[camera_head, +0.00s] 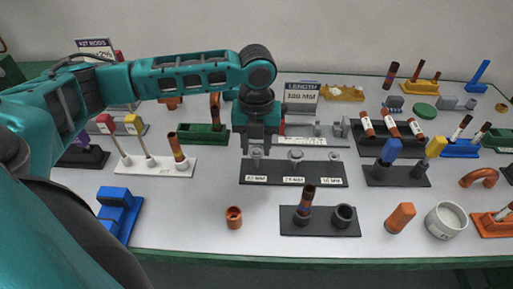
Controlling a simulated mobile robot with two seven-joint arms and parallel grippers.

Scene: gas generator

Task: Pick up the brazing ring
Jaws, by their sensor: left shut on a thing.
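A black holder (293,174) with white labels stands mid-table and bears small silvery ring-like pieces along its back. The brazing ring (257,153) appears as the small silvery piece at the holder's left end, right at my fingertips. My left gripper (257,147) points down there and is shut on it; the fingers partly hide it. I cannot tell whether the ring is clear of its seat. Similar pieces sit at the middle (296,155) and the right end (334,156) of the holder. My right gripper is not in view.
A dark block (320,222) with a copper tube and a black socket stands in front. A loose copper fitting (233,217) stands left of it. A white stand (155,166) with brushes is to the left. A grey metal rack (318,138) is close behind the holder. Free table lies front-left.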

